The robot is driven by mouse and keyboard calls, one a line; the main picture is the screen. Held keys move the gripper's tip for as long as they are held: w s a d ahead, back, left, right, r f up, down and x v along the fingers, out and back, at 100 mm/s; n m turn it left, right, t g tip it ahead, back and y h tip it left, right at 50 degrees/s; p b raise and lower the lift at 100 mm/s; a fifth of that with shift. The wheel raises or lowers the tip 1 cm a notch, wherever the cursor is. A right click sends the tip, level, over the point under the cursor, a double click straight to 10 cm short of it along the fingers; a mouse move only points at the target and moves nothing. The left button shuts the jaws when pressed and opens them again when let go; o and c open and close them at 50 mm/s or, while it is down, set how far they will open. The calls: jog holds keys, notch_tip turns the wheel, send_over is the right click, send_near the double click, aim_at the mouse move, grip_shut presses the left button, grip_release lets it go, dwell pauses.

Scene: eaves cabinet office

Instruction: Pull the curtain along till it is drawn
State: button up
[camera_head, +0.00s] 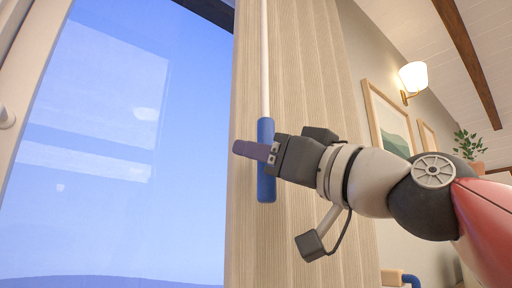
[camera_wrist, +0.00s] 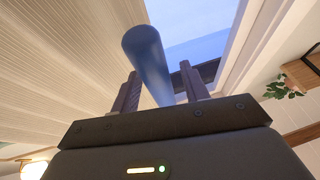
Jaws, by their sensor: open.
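The beige pleated curtain (camera_head: 310,90) hangs bunched beside the right part of the window, and it fills the left of the wrist view (camera_wrist: 60,60). A white wand (camera_head: 264,60) hangs in front of it and ends in a blue handle (camera_head: 266,190). My gripper (camera_head: 243,149) is at the handle's middle, its fingers reaching across it. In the wrist view the blue handle (camera_wrist: 146,50) stands between my two open fingers (camera_wrist: 160,80). Whether either finger touches it I cannot tell.
The tall window (camera_head: 110,150) is uncovered left of the curtain, with its frame (camera_head: 30,90) at far left. On the right are a lit wall lamp (camera_head: 413,77), framed pictures (camera_head: 388,120) and a potted plant (camera_head: 468,148). A blue-handled object (camera_head: 411,279) shows at bottom right.

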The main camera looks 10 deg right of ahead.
jog(key=shift+x, duration=0.8)
grip_shut()
